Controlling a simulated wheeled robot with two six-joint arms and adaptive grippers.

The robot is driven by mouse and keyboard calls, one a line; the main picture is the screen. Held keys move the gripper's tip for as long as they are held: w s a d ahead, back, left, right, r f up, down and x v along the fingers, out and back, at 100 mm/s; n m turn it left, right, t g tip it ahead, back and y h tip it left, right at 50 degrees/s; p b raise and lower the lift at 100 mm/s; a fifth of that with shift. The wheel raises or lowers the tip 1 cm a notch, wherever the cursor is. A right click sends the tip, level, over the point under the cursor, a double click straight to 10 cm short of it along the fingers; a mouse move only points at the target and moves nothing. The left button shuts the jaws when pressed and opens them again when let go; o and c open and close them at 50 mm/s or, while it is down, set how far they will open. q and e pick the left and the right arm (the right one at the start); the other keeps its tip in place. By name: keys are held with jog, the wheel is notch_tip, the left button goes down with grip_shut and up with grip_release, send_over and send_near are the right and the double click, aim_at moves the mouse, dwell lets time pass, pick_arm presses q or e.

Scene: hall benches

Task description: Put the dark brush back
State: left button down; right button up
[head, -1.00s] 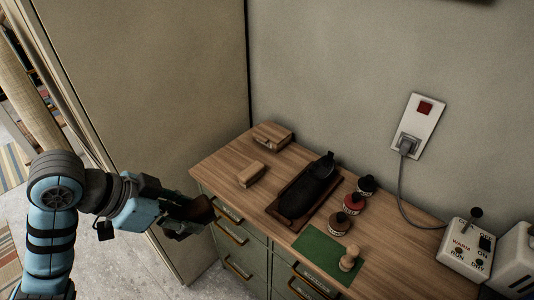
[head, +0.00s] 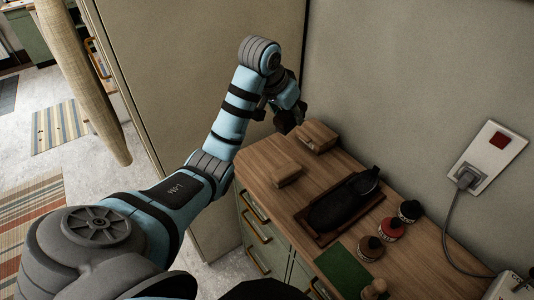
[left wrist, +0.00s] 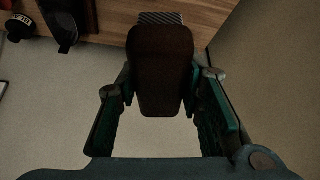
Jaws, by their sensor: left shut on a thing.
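The dark brush (left wrist: 162,70) is a dark brown block with a rounded end, held between the fingers of my left gripper (left wrist: 162,95) in the left wrist view. A grey ribbed strip shows just beyond its far end. In the head view my left gripper (head: 289,116) is at the back left of the wooden bench top (head: 262,155), by the wall corner, just left of a light wooden block (head: 316,136). The brush is mostly hidden there by the gripper. I cannot tell whether it touches the bench. My right gripper is not in view.
A smaller wooden block (head: 287,175) lies nearer the front edge. A black shoe-like thing (head: 342,203) rests on a brown tray. Several small round pots, one being red-topped (head: 390,229), stand beside it. A green mat (head: 343,272) lies in front. A tall cabinet side (head: 190,70) bounds the left.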

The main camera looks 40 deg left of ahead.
pick_arm(q)
jog(key=w+a+f+n+g+y, duration=0.25)
jog(key=a+n, duration=0.35)
jog(key=a, duration=0.4)
jog(key=shift+t, duration=0.35)
jog(key=f, duration=0.6)
jog(key=f+b, duration=0.1)
jog(key=f, duration=1.3)
jog(key=shift+w+b, duration=0.3)
jog(key=c, duration=1.5)
grip_release()
jog(key=shift+f, duration=0.1)
jog(key=o, duration=0.4)
jog(key=shift+d, duration=0.1)
